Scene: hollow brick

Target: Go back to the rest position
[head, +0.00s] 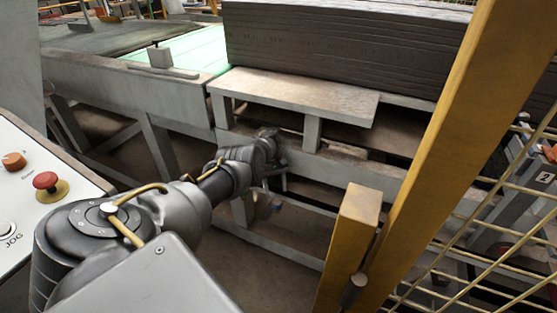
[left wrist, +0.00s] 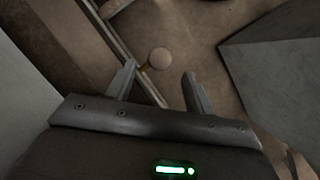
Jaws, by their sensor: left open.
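My left arm reaches from the lower left of the head view toward the middle. Its gripper (head: 274,188) hangs below the dark wrist, in front of the grey frame under the wooden shelf. In the left wrist view the two fingers of the left gripper (left wrist: 159,73) stand apart with nothing between them. Beyond the fingertips is brown floor with a small pale round thing (left wrist: 159,58), which I cannot identify. My right gripper is in neither view.
A wooden shelf (head: 290,91) on a grey frame lies just beyond my arm, with a dark stacked block (head: 340,45) behind. A control panel with a red button (head: 45,181) is at left. A yellow post (head: 450,140) and mesh fence (head: 480,245) stand at right.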

